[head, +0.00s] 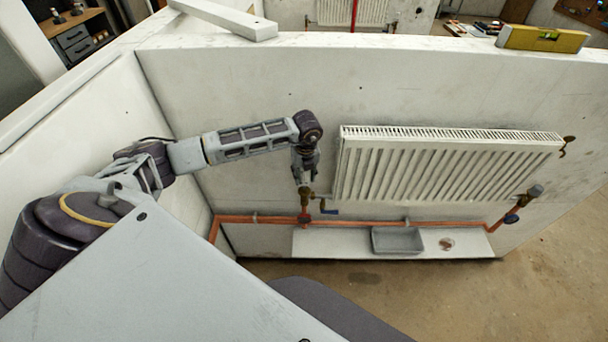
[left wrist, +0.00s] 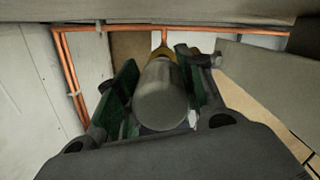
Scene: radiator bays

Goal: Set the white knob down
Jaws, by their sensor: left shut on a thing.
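My left gripper (head: 305,178) is at the left end of the radiator, directly above the brass valve (head: 305,196). In the left wrist view, my left gripper (left wrist: 160,98) is shut on a pale grey-white cylinder, the white knob (left wrist: 160,97), with a green-lined finger on each side. Brass shows just past the knob's far end. I cannot tell whether the knob touches the valve. In the head view the knob is hidden by the gripper. My right gripper is not in view.
A white radiator (head: 440,168) hangs on the wall panel close to the gripper's right. Copper pipe (head: 355,221) runs below it. A grey tray (head: 397,240) and a small brownish round thing (head: 446,243) sit on a white ledge (head: 342,243), whose left part is bare.

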